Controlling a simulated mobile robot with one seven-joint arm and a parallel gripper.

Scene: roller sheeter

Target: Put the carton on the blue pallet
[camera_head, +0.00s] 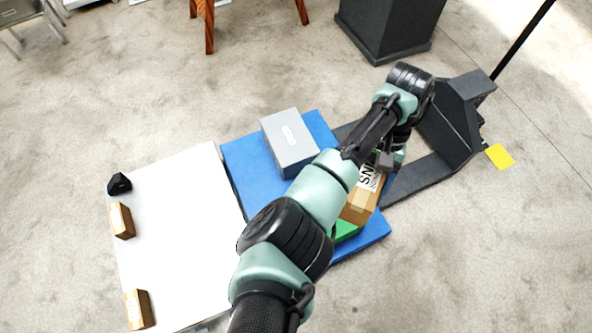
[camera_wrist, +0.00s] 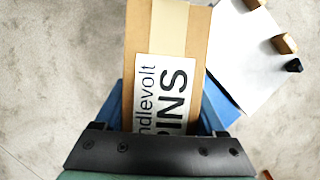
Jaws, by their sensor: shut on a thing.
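The brown carton (camera_head: 359,207) has a tape strip and a white label with dark letters. My gripper (camera_head: 386,160) is shut on it, reaching over the blue pallet (camera_head: 244,170) from above. In the wrist view the carton (camera_wrist: 140,45) stretches away between the fingers of my gripper (camera_wrist: 158,128). The carton is over the pallet's right part; I cannot tell whether it touches anything below. A grey box (camera_head: 290,143) sits on the pallet's far part. A green item (camera_head: 345,231) shows at the carton's near end. My arm hides the pallet's middle.
A white table (camera_head: 180,230) adjoins the pallet on the left, with two small brown boxes (camera_head: 121,220) (camera_head: 138,309) and a black object (camera_head: 118,184) along its left edge. A dark pallet jack (camera_head: 450,125) stands at right. A dark bin (camera_head: 385,30) is behind.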

